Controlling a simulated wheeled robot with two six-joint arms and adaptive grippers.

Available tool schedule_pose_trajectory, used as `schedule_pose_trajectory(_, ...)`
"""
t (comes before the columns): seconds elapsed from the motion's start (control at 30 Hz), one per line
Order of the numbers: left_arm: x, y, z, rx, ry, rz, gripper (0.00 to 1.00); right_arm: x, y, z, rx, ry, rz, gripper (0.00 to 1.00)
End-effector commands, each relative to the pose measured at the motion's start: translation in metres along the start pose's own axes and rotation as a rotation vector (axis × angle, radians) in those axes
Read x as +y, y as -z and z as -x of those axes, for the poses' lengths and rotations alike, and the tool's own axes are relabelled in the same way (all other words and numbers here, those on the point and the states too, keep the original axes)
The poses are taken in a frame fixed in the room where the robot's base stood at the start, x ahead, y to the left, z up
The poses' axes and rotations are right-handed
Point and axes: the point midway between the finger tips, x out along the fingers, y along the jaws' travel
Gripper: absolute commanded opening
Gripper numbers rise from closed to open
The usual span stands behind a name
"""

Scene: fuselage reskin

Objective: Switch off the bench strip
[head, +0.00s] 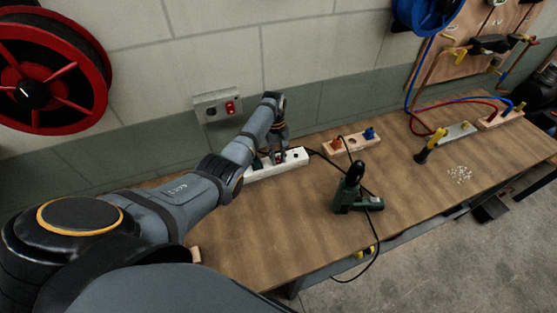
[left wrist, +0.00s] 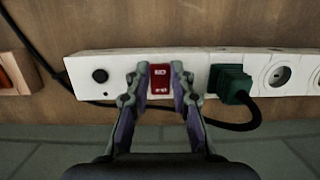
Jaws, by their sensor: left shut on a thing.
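The white bench strip (head: 294,161) lies along the back of the bench near the wall. The left wrist view shows the strip (left wrist: 118,80) with a round black button, a red rocker switch (left wrist: 160,78), a green plug (left wrist: 230,82) with a dark cable, and round sockets. My left gripper (head: 276,157) is down at the strip. In the left wrist view its two fingers (left wrist: 160,88) stand either side of the red switch, shut on it. The finger contact is small and hard to see in the head view. My right gripper is out of view.
A wall box (head: 215,108) with a red switch is above the strip. A green tool (head: 352,196) with a trailing cable stands mid-bench. A wooden block (head: 342,148) with orange and blue pieces is right of the strip. The bench's front left is clear.

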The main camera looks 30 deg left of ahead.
Motion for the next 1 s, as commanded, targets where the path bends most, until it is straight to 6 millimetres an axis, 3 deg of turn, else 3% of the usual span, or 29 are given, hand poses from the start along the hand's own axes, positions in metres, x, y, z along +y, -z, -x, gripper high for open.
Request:
schedule_pose_trajectory(0.03, 0.0, 0.004, -0.005, -0.023, -0.001, 0.001, 0.0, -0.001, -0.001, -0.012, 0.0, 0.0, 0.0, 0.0)
schedule_pose_trajectory(0.1, 0.0, 0.004, -0.003, -0.052, -0.003, 0.001, 0.0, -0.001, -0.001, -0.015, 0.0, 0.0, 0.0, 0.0)
schedule_pose_trajectory(0.47, 0.0, 0.003, 0.001, -0.073, -0.003, 0.0, 0.0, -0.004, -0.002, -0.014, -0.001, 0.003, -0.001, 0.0)
schedule_pose_trajectory(0.5, 0.0, 0.003, 0.001, -0.073, -0.003, 0.0, 0.28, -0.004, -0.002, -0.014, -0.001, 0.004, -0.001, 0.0)
schedule_pose_trajectory(0.63, 0.0, 0.003, 0.001, -0.072, -0.003, 0.0, 0.45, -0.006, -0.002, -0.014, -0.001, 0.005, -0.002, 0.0)
schedule_pose_trajectory(1.0, 0.0, 0.004, 0.008, -0.071, -0.004, -0.001, 0.45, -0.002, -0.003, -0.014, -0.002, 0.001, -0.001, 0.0)
